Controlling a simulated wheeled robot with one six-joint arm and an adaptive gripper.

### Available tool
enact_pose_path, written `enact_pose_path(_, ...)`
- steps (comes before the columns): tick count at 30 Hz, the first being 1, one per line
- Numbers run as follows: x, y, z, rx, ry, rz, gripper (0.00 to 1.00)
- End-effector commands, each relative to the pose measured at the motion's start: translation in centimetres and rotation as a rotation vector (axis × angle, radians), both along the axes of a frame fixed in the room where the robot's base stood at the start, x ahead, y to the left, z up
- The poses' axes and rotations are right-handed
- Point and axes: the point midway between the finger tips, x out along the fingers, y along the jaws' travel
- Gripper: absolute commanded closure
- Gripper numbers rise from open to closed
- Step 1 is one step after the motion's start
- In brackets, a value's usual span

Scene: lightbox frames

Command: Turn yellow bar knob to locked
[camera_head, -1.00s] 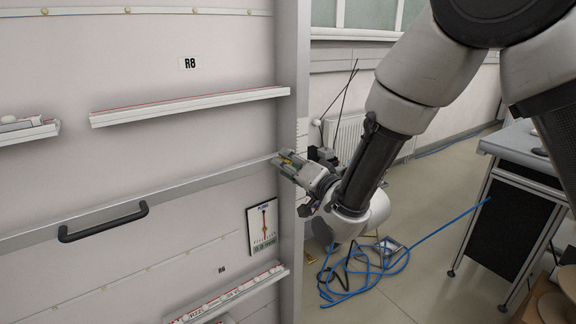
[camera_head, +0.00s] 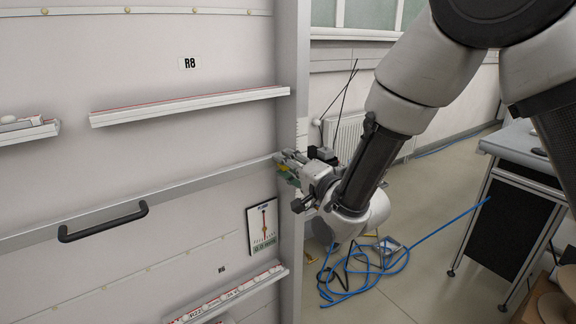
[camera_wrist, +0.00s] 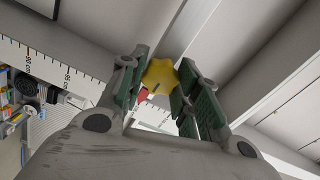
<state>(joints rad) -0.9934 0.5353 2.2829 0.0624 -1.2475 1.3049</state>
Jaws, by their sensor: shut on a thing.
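The yellow knob (camera_wrist: 160,76) sits between my gripper's two green-padded fingers in the wrist view. It looks lobed there, with a dark mark on its face. My gripper (camera_head: 284,167) is shut on the knob at the right end of the grey rail, by the panel's upright edge post. In the head view the fingers hide most of the knob. The fingers also show in the wrist view (camera_wrist: 163,66), one on each side of the knob. A small red piece (camera_wrist: 143,97) shows beside the knob's lower left. I cannot read any locked mark.
A black handle (camera_head: 104,222) is on the rail to the left. A small gauge plate (camera_head: 263,228) hangs below my gripper. White ledges (camera_head: 190,106) stick out from the panel. Blue cable (camera_head: 350,277) lies coiled on the floor. A cabinet (camera_head: 515,190) stands at the right.

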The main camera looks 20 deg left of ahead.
Motion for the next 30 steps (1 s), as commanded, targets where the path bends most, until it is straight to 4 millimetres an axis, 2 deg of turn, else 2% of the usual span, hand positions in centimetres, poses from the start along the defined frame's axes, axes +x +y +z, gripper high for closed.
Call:
enact_pose_path(6,0.1,0.0,0.3,0.006,-0.003,-0.002,0.92)
enact_pose_path(7,0.1,0.0,0.3,0.005,-0.004,-0.002,0.63)
enact_pose_path(10,0.1,0.0,0.2,0.004,-0.003,-0.002,0.46)
enact_pose_path(20,-0.1,-0.2,0.1,0.000,-0.002,-0.001,0.46)
enact_pose_path(23,-0.7,-1.0,0.1,0.000,-0.002,-0.001,0.46)
enact_pose_path(30,-3.2,-4.4,0.1,0.001,-0.002,-0.002,0.46)
